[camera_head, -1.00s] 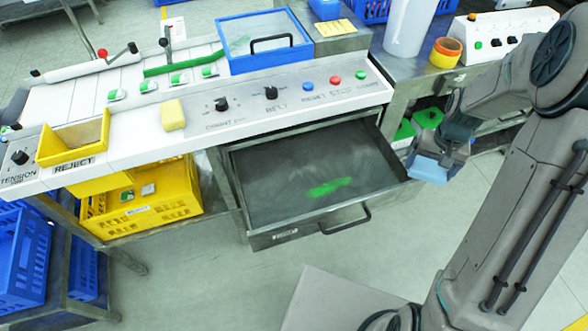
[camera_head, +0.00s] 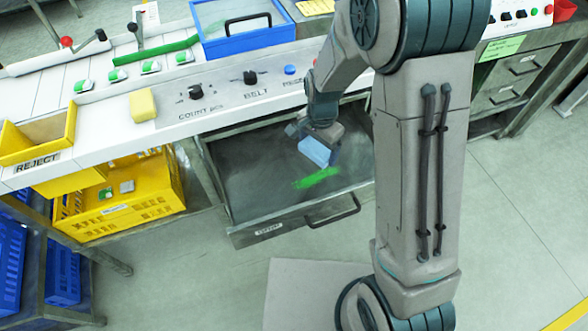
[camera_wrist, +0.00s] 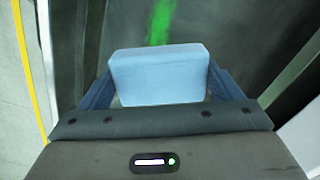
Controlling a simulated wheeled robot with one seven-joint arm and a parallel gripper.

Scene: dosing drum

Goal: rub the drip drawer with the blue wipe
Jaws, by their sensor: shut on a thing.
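The drip drawer (camera_head: 240,185) is pulled open below the control panel, with a grey metal floor and a front handle. A bright green smear (camera_head: 317,178) lies on its floor; it also shows in the wrist view (camera_wrist: 160,22), just beyond the wipe. The blue wipe (camera_head: 315,152) is a light blue block, also seen in the wrist view (camera_wrist: 158,76) between the fingers. My gripper (camera_head: 312,143) is shut on it, over the drawer and just behind the smear. I cannot tell whether the wipe touches the drawer floor. My arm hides the drawer's right side.
The control panel (camera_head: 222,95) with knobs and buttons overhangs the drawer's back. A yellow reject bin (camera_head: 40,138), a yellow crate (camera_head: 125,205) and blue crates (camera_head: 62,275) stand at the left. A yellow sponge (camera_head: 142,105) sits on the panel. Floor in front is clear.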

